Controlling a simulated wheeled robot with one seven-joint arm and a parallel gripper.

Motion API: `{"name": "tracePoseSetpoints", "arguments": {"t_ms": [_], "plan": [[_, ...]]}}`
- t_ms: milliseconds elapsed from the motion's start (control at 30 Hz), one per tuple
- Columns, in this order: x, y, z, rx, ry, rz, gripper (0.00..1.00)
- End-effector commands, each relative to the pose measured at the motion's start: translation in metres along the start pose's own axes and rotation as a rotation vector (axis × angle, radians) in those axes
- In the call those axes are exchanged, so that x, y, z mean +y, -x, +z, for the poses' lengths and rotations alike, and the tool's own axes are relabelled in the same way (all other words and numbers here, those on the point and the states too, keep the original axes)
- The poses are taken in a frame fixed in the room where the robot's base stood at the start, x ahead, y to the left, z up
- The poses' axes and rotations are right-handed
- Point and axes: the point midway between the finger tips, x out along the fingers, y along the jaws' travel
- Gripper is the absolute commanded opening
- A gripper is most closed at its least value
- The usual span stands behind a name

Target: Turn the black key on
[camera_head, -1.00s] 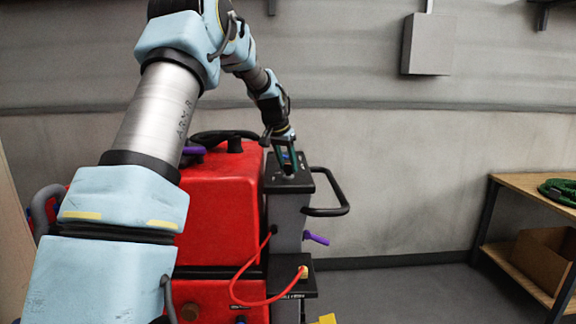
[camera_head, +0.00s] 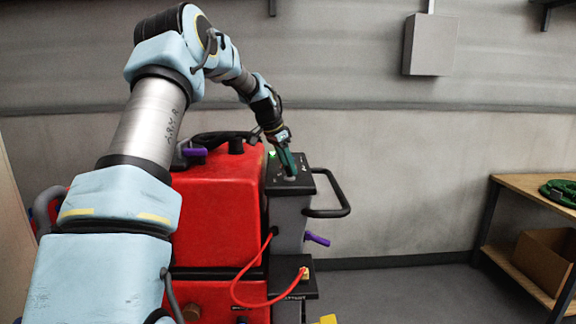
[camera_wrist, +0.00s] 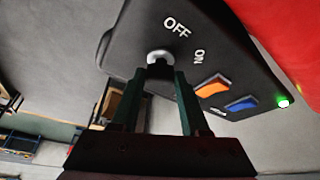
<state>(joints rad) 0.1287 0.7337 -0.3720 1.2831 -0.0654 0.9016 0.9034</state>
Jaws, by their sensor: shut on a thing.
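The black key (camera_wrist: 159,70) stands in a round grey lock (camera_wrist: 158,55) on the dark control panel (camera_wrist: 130,50), below the printed words OFF and ON. My gripper (camera_wrist: 158,80) is shut on the key, with one green finger on each side of it. In the head view, my gripper (camera_head: 290,174) reaches down to the panel top (camera_head: 303,186) on the red machine. The key is hidden there by the fingers. A small green light (camera_wrist: 283,102) glows at the panel's corner, and it also shows in the head view (camera_head: 273,155).
An orange switch (camera_wrist: 213,86) and a blue switch (camera_wrist: 242,104) sit beside the lock. A black handle loop (camera_head: 340,205) sticks out right of the panel. The red tank (camera_head: 220,205) is close on the left. A wooden table (camera_head: 525,185) stands at far right, with open floor between.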

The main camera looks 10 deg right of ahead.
Motion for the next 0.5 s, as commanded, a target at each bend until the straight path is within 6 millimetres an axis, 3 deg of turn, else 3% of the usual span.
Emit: {"name": "tracePoseSetpoints", "arguments": {"t_ms": [233, 267, 500], "plan": [[-0.0002, 0.0005, -0.0006, 0.001, -0.002, -0.001, 0.00], [-0.0001, 0.0005, -0.0006, 0.001, -0.002, -0.001, 0.46], [-0.0001, 0.0002, -0.0003, 0.000, -0.001, -0.001, 0.73]]}}
